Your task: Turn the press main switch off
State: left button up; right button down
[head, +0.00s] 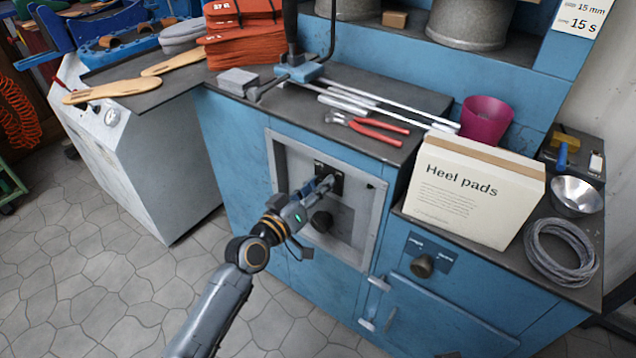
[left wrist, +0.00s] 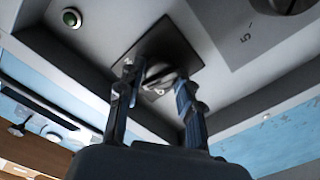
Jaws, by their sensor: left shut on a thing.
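The press main switch is a rotary knob on a dark square plate (head: 334,174), set in the grey recessed panel (head: 287,163) of the blue cabinet. In the left wrist view the grey knob (left wrist: 160,76) sits on its dark plate between my two fingers. My left gripper (head: 322,184) is at the switch and shut on the knob; it also shows in the left wrist view (left wrist: 158,92). The knob's exact setting is hard to read because the fingers partly hide it. My right gripper is in neither view.
A black round knob (head: 321,221) sits just below the switch. Floor in front is clear.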

pick_arm(q)
jog(key=n, duration=0.3)
jog(key=shift+a, duration=0.1)
jog(key=n+p, duration=0.1)
jog(key=n, duration=0.1)
jog(key=shift+w+n, duration=0.1)
jog(key=shift+n, duration=0.3)
jog(key=n, duration=0.2)
jog(key=shift+n, duration=0.3)
jog(key=shift+f+n+p, duration=0.15)
jog(key=shift+n+p, duration=0.25)
jog(key=shift+n, duration=1.3)
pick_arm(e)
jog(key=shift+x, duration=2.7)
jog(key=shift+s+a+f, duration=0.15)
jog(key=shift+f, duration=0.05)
pick_arm(q)
jog(key=o, duration=1.1)
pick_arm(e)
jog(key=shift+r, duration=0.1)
